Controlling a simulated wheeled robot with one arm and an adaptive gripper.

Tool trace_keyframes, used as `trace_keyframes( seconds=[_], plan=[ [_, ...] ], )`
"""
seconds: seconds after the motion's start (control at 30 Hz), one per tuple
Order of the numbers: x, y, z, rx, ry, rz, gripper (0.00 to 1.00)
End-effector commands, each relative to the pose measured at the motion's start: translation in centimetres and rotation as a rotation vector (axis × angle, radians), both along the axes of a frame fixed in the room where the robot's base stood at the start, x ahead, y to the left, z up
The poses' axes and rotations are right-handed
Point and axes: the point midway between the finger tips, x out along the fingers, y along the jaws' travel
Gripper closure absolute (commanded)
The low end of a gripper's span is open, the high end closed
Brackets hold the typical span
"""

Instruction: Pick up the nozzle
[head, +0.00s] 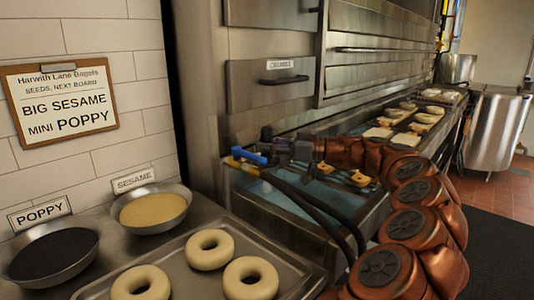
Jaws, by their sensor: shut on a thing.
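The nozzle (248,156), with a blue part in front and some yellow by it, is at the near left end of the wet metal trough. My gripper (267,148) is at the nozzle, at the end of my copper-coloured arm, which reaches in from the right. The dark jaws are shut on the nozzle; the exact finger contact is small and partly hidden. Black hoses (320,213) hang in loops below the gripper; I cannot tell exactly where they join.
A tray (180,275) with bagels stands in front, beside a sesame bowl (185,212) and a poppy bowl (85,262). The trough (275,197) holds water, with bagels and boards along its far part. Steel oven fronts (275,85) rise behind. A steel kettle (497,125) stands far right.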

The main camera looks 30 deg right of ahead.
Motion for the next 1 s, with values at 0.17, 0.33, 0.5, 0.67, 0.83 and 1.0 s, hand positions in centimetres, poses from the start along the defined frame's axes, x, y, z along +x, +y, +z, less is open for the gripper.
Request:
trace_keyframes(
  seconds=[0.17, 0.33, 0.5, 0.67, 0.83, 1.0],
  plan=[
    [0.0, 0.0, 0.0, -0.001, 0.001, 0.001, 1.00],
    [0.0, 0.0, 0.0, 0.000, 0.000, 0.001, 1.00],
    [0.0, 0.0, 0.6, -0.001, -0.001, 0.000, 1.00],
    [0.0, 0.0, 2.9, -0.003, -0.003, 0.000, 1.00],
    [0.1, -0.1, 5.9, -0.004, -0.003, -0.003, 1.00],
    [0.1, 0.0, 8.3, -0.003, -0.001, -0.001, 1.00]
  ],
)
